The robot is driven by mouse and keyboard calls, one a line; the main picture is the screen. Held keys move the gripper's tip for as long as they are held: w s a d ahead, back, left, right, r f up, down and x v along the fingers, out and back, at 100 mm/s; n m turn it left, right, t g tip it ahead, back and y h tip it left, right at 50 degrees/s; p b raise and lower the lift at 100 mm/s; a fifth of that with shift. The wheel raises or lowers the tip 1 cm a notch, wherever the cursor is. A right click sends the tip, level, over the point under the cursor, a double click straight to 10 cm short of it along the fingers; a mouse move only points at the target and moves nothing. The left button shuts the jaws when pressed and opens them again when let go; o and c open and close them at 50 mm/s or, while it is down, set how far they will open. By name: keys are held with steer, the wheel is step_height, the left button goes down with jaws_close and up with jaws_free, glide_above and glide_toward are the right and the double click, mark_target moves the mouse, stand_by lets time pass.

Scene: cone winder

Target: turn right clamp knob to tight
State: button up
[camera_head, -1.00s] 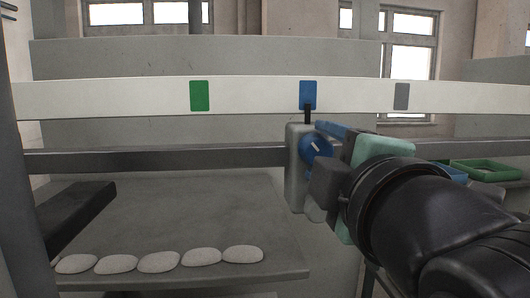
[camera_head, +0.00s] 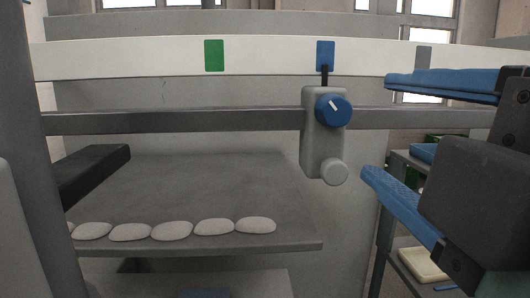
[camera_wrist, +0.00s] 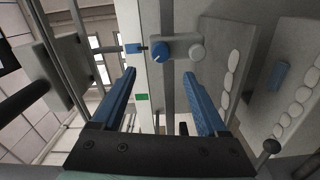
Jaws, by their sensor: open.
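The blue clamp knob (camera_head: 333,110) with a white pointer line sits on a grey clamp body (camera_head: 318,150) on the dark horizontal rail. Its pointer tilts toward the upper left in the head view. A pale round knob (camera_head: 334,171) is at the clamp's lower end. The blue knob also shows in the wrist view (camera_wrist: 160,50), ahead of my fingers. My gripper (camera_head: 376,126) has blue fingers, wide open and empty, right of the clamp and apart from it. In the wrist view, my gripper (camera_wrist: 162,90) has the clamp beyond its fingertips.
A white strip (camera_head: 120,60) above carries a green mark (camera_head: 214,55), a blue mark (camera_head: 326,55) above the clamp, and a grey mark (camera_head: 423,57). A grey shelf (camera_head: 200,190) below holds several white oval stones (camera_head: 172,230). A rack stands at right.

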steer(key=shift+s+f+b, duration=0.1)
steer(key=shift+s+b, duration=0.35)
steer(key=shift+s, duration=0.4)
steer(key=shift+w+a, duration=0.1)
steer(key=w+a+r+m+t+p, duration=0.1)
steer(key=a+r+m+t, duration=0.2)
steer(key=m, duration=0.5)
steer(key=w+a+r+m+t, duration=0.2)
steer(key=a+r+m+t, duration=0.1)
steer(key=a+m+t, duration=0.3)
steer(key=shift+a+r+m+p, duration=0.25)
steer(key=shift+a+m+p, duration=0.15)
steer(key=shift+a+m, duration=0.75)
steer(key=shift+w, duration=0.1)
